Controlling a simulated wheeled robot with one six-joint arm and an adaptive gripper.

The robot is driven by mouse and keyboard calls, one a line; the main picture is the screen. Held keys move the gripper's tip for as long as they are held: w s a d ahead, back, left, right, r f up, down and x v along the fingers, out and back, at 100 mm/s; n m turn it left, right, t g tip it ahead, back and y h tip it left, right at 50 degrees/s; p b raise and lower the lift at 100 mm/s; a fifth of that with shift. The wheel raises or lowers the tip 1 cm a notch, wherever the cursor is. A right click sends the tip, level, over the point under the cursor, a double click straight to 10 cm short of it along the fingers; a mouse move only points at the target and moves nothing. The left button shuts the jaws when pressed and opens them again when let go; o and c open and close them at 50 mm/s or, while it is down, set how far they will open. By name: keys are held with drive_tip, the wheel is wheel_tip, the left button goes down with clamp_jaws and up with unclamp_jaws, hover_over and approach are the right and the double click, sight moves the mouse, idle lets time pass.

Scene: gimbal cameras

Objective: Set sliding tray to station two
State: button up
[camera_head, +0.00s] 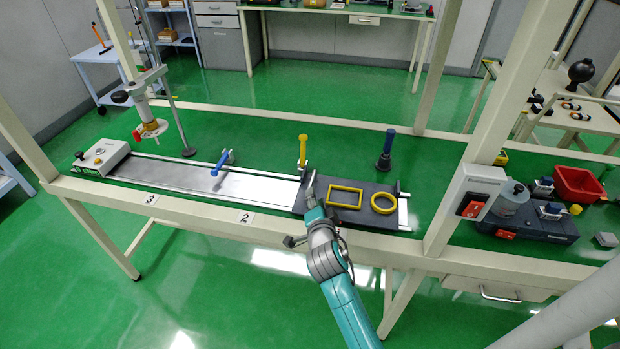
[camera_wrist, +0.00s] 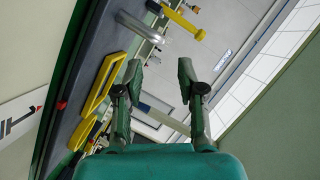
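The sliding tray (camera_head: 352,212) is a dark grey plate at the right end of the metal rail track (camera_head: 220,184). A yellow rectangular frame (camera_head: 344,196) and a yellow ring (camera_head: 384,203) are on it. A silver upright handle (camera_head: 311,188) stands at its left end; it also shows in the wrist view (camera_wrist: 143,27). The station 2 label (camera_head: 245,217) is on the front beam, left of the tray. My gripper (camera_wrist: 161,78) is open, with nothing visible between its fingers, just short of the silver handle. My arm hides part of the tray's front edge.
A yellow-handled clamp (camera_head: 303,150) stands behind the tray's left end. The station 3 label (camera_head: 151,199) and a white box (camera_head: 100,157) are at far left. A frame post (camera_head: 470,150) rises at right.

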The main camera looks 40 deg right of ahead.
sight(312, 179)
drive_tip(key=x, duration=1)
drive_tip(key=shift+w+f, duration=0.1)
drive_tip(key=shift+f, duration=0.05)
clamp_jaws()
